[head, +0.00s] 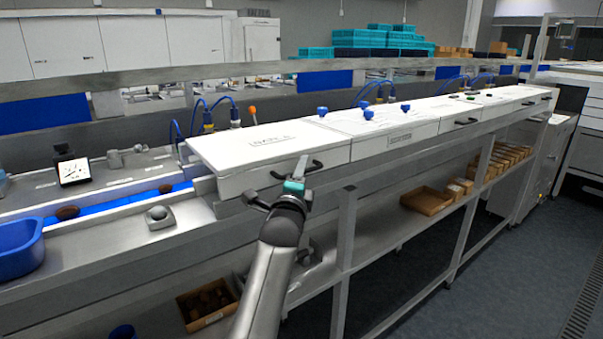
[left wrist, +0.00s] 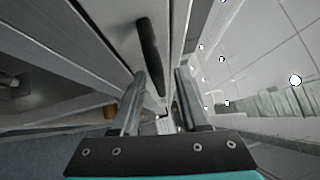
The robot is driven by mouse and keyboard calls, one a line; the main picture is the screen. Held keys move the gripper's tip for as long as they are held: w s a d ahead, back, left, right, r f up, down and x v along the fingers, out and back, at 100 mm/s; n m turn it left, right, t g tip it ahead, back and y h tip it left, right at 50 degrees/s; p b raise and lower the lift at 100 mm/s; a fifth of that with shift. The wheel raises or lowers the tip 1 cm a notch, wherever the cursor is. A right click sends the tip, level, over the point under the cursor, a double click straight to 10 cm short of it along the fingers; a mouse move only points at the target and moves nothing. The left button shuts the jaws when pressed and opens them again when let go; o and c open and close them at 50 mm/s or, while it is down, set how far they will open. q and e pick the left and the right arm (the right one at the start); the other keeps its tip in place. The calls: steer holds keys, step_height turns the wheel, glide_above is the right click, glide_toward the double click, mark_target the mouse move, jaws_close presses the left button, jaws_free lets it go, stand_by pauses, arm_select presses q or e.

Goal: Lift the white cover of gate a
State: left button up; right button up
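The white cover of gate A (head: 265,145) lies flat and closed at the left end of a row of white covers on the line. A dark bar handle (head: 316,164) is on its front face. My left gripper (head: 299,170) is at this handle, reaching up from below. In the left wrist view the black handle (left wrist: 150,52) stands ahead of the fingers. The fingers look open; contact with the handle cannot be told. My right gripper is not seen.
More white covers with dark handles (head: 467,121) continue to the right, with blue knobs (head: 322,111) on top. A blue bin (head: 21,245) and a small display (head: 73,170) are at left. A shelf below holds cardboard boxes (head: 427,200). The floor at right is clear.

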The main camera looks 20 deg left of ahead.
arm_select(q)
jaws_close()
stand_by(1.3)
